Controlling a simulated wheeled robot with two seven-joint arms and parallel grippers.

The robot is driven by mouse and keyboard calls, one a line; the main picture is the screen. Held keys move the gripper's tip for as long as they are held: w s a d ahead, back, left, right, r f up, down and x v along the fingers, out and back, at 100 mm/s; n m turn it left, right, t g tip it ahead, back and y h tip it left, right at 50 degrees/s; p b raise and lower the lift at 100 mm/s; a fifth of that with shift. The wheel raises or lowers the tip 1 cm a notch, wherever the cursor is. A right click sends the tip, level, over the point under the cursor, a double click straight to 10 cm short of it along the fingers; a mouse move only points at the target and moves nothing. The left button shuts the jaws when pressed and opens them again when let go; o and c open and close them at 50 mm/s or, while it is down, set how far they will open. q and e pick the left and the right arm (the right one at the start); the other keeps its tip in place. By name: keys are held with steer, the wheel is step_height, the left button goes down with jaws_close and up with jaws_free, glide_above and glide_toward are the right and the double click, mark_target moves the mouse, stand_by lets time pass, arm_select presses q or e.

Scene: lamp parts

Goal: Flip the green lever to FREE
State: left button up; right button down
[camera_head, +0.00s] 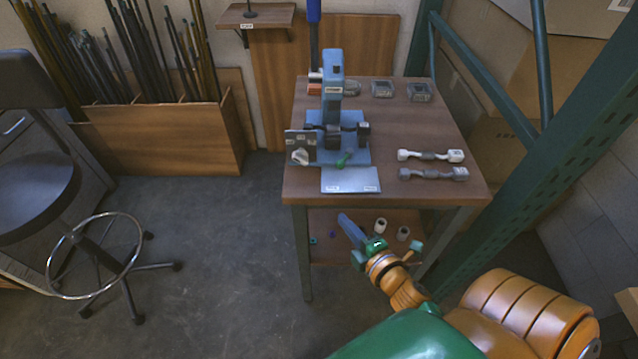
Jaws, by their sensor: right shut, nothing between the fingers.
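The green lever (343,160) is a small handle at the front of a blue bench device (333,90) on the wooden table. It is too small to tell which setting it is at. A light grey-blue plate (350,182) lies just in front, with small labels too small to read. My right gripper (346,222) is shut and empty, in front of the table's front edge and below the lever in the picture. It is apart from the lever. My left gripper is out of view.
A small panel with a pale knob (301,157) stands left of the lever. Green rack posts (545,150) stand at right. A stool (85,235) is far left.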

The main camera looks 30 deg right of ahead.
mark_target(337, 183)
step_height(337, 183, up, 6)
steer(key=w+a+n+t+b, duration=0.1)
steer(key=n+t, duration=0.1)
steer(key=n, duration=0.1)
steer(key=shift+y, duration=0.3)
steer(key=w, duration=1)
steer(key=shift+f+p, duration=0.2)
steer(key=shift+p, duration=0.1)
steer(key=d, duration=0.1)
steer(key=s+d, duration=0.1)
steer(key=d+p, duration=0.1)
steer(key=shift+s+d+r, duration=0.1)
steer(key=shift+s+r, duration=0.05)
steer(key=shift+r, duration=0.15)
steer(key=shift+s+d, duration=0.15)
steer(key=shift+d, duration=0.1)
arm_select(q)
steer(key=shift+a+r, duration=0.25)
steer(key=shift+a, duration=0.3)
arm_select(e)
steer(key=shift+n, duration=0.3)
steer(key=shift+s+d+n+y, duration=0.2)
steer(key=shift+n+y, duration=0.1)
steer(key=shift+y, duration=0.4)
